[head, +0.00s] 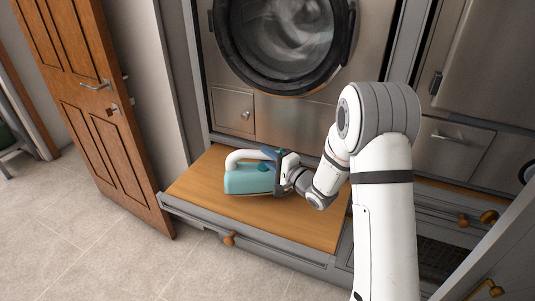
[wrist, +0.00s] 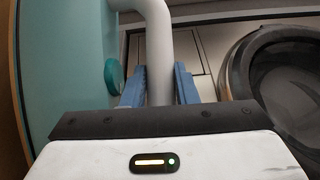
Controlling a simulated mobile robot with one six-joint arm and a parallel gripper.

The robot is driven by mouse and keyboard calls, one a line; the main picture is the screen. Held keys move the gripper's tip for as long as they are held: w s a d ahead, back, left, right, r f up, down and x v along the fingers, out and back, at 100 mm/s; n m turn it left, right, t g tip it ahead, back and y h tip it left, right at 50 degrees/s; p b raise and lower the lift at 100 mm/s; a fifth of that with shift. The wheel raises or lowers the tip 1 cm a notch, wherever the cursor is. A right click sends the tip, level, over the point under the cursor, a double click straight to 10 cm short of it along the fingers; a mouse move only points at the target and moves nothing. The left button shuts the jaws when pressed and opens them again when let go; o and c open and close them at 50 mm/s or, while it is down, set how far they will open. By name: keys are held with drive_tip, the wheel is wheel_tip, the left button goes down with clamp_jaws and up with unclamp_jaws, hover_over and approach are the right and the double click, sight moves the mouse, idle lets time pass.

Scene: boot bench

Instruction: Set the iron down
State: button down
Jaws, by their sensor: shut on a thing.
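The iron (head: 248,181) has a teal body and a white curved handle (head: 243,155). My gripper (head: 274,160) reaches in from the right and is shut on the handle. In the wrist view the blue finger pads (wrist: 158,88) sit on either side of the white handle (wrist: 159,45), with the teal body (wrist: 70,60) at the left. The iron's far side is hidden.
A front-loading washer (head: 283,40) stands behind the bench. A brown panelled door (head: 85,90) stands open at the left. The bench top has bare wood in front of the iron. Cabinets with drawers (head: 455,150) are at the right. The tiled floor (head: 80,230) at lower left is clear.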

drive_tip(key=shift+f, duration=1.6)
drive_tip(key=shift+f, duration=0.15)
drive_tip(key=c, duration=1.1)
unclamp_jaws()
drive_tip(key=shift+f, duration=0.1)
drive_tip(key=shift+c, duration=0.2)
